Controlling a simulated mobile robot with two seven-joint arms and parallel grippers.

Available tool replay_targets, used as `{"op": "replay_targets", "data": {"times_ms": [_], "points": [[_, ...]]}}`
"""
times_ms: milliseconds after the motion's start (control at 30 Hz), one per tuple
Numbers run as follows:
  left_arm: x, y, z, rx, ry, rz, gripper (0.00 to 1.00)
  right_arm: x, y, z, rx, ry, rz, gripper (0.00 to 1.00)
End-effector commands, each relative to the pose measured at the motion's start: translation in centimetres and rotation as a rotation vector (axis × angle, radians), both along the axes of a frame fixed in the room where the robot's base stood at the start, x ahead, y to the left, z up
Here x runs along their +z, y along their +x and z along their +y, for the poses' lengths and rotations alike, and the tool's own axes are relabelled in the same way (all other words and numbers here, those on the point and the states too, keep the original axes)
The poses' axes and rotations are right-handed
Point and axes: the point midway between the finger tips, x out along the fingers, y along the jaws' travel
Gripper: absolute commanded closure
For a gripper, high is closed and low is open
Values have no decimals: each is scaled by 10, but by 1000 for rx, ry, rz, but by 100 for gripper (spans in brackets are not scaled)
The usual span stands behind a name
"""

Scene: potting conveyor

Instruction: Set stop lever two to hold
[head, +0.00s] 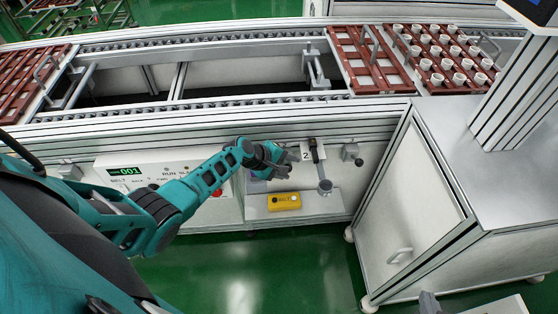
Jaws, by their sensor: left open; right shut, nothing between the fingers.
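The stop lever marked 2 (319,166) is on the front of the conveyor. Its dark handle points up and its grey shaft runs down to a round grey pivot. A white plate with the number 2 (306,156) is just left of the shaft. My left gripper (292,159) is open and empty, left of the plate and close to the lever. I cannot tell whether it touches anything. Part of what lies behind it is hidden. A small grey part that looks like my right gripper (429,302) shows at the bottom edge, shut and far from the lever.
A yellow box (284,201) with buttons sits below my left gripper. A white control panel (125,172) with a green display is partly behind my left arm. A grey bracket with a dark knob (351,153) is right of the lever. A white cabinet (415,190) stands further right.

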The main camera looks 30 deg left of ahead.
Motion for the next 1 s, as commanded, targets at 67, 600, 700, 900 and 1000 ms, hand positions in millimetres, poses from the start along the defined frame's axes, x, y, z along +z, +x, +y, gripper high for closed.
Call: {"op": "replay_targets", "data": {"times_ms": [67, 600, 700, 900, 1000], "points": [[7, -5, 4, 0, 2, 0, 48, 6, 0, 0, 0, 0, 1, 100], [67, -54, 39, 0, 3, 0, 48, 24, 0, 0, -1, -1, 0, 100], [76, -62, 44, 0, 2, 0, 48, 24, 0, -1, -1, -1, 0, 100], [88, -71, 50, 0, 0, 2, 48, 24, 0, -1, -1, -1, 0, 100], [91, -72, 51, 1, 0, 1, 48, 24, 0, -1, -1, -1, 1, 100]]}}
